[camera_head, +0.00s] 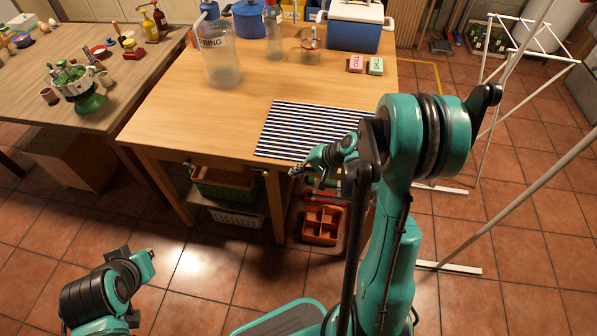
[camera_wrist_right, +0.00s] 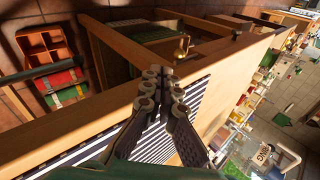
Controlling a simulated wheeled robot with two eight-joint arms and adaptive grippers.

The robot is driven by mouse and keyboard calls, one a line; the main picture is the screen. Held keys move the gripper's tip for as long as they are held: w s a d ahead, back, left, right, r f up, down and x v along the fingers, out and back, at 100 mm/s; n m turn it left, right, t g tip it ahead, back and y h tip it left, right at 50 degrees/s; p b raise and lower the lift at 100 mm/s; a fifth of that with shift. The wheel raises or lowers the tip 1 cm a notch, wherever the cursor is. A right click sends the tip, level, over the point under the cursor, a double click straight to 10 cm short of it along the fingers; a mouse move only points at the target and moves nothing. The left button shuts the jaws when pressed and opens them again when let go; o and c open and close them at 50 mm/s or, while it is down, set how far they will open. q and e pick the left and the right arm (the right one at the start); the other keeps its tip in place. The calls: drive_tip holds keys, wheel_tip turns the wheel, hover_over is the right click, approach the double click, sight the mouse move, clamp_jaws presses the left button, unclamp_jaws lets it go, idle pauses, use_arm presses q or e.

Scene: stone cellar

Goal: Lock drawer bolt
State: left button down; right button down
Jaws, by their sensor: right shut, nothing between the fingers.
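A small brass fitting (camera_wrist_right: 182,46), which looks like the bolt, sits below the table's front edge in the right wrist view. Whether it is slid across or back cannot be told. In the head view that spot is small and unclear. My right gripper (camera_head: 294,172) is near the table's front edge, by the striped mat. In the wrist view its fingers (camera_wrist_right: 160,88) are together and empty, apart from the brass piece. A teal and black end of my left arm (camera_head: 145,257) shows low at the left over the floor, away from the table; its fingers are not clear.
The wooden table (camera_head: 165,125) bears a striped mat (camera_head: 290,128), a clear jug (camera_head: 221,68) and a blue-white cooler (camera_head: 355,25). A green crate (camera_head: 222,186) and an orange organizer (camera_head: 322,225) are low down. White rack legs (camera_head: 450,268) stand right.

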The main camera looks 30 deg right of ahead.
sight(266, 174)
drive_tip(key=w+a+f+b, duration=0.3)
drive_tip(key=w+a+f, duration=0.2)
drive_tip(key=shift+w, duration=0.35)
drive_tip(key=shift+a, duration=0.15)
drive_tip(key=w+a, duration=0.2)
drive_tip(key=a, duration=0.1)
drive_tip(key=shift+w, duration=0.1)
drive_tip(key=shift+d, duration=0.1)
